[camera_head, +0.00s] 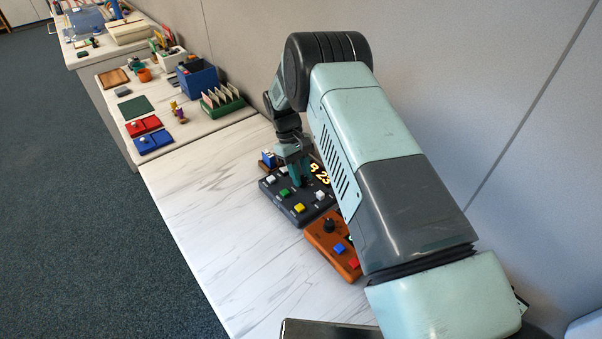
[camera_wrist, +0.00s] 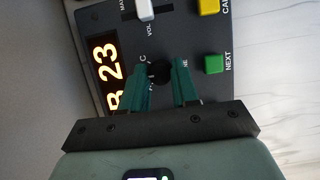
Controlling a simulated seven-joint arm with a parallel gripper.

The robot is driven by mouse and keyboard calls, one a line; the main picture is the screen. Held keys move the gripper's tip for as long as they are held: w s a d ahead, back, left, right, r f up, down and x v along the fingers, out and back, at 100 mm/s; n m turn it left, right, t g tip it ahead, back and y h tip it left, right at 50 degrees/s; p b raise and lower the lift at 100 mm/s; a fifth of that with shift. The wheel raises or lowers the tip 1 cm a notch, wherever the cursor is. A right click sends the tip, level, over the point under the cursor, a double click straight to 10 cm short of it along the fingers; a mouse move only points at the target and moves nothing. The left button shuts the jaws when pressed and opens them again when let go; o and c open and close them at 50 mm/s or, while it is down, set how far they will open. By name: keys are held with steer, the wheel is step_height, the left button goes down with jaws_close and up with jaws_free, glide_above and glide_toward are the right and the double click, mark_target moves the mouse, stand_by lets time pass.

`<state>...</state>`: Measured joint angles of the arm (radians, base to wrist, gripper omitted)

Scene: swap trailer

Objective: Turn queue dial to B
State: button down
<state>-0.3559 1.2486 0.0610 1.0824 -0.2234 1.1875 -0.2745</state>
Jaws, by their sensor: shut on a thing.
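The dark grey console (camera_head: 284,205) sits on the white marbled counter, with coloured buttons and a lit display (camera_wrist: 105,72). In the wrist view the display seems to read B 23; its first letter is partly cut off. The queue dial, a black round knob (camera_wrist: 160,71), is between the fingers of my gripper (camera_wrist: 160,84). My gripper is shut on it, one finger on each side. A letter C shows beside the knob; other labels are partly covered by the fingers. The knob's pointer cannot be made out. In the head view my gripper (camera_head: 300,178) points down onto the console and hides the dial.
A white slider (camera_wrist: 146,8), a green NEXT button (camera_wrist: 214,64) and a yellow button (camera_wrist: 209,6) are close to the dial. An orange box (camera_head: 322,240) with a black knob stands beside the console. The counter's left part (camera_head: 215,220) is clear; a wall rises behind.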

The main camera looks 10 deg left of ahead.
steer(key=c, duration=0.9)
jaws_free()
steer(key=v, duration=1.1)
